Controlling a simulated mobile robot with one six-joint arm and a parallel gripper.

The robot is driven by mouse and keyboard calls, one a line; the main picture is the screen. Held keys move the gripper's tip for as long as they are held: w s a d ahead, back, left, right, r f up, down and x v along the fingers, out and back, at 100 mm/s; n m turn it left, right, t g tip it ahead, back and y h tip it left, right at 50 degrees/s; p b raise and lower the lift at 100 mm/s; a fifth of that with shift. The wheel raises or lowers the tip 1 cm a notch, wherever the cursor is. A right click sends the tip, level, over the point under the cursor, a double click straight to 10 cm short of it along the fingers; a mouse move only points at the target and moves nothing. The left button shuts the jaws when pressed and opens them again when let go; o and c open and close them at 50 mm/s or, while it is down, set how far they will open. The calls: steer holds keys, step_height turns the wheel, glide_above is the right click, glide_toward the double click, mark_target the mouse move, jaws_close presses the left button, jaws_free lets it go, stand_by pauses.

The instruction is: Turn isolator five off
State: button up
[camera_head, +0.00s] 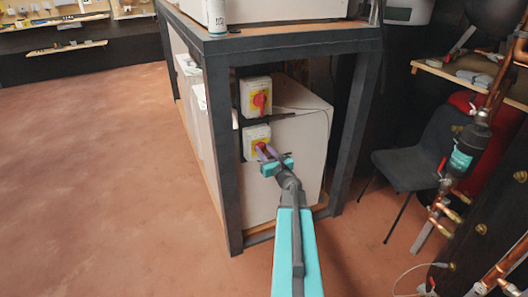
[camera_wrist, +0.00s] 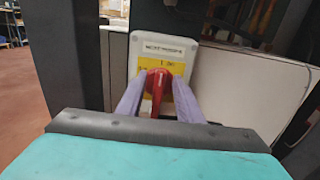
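Two isolators with red knobs on yellow plates are fixed one above the other on the dark frame in the head view: an upper isolator (camera_head: 256,96) and a lower isolator (camera_head: 250,137). My gripper (camera_head: 264,149) is at the lower one. In the wrist view, the isolator box (camera_wrist: 145,48) has a label too blurred to read for sure. Its red knob (camera_wrist: 158,84) sits between the two purple fingers of my gripper (camera_wrist: 159,92), one on each side. The fingers look close to the knob, but I cannot tell whether they press on it.
A dark metal frame (camera_head: 218,150) surrounds a white cabinet (camera_head: 300,135) behind the isolators. A dark chair (camera_head: 415,160) and copper pipes (camera_head: 495,85) stand to the right. The floor (camera_head: 100,160) on the left is clear.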

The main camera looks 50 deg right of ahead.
jaws_close()
steer(key=shift+a, duration=0.1)
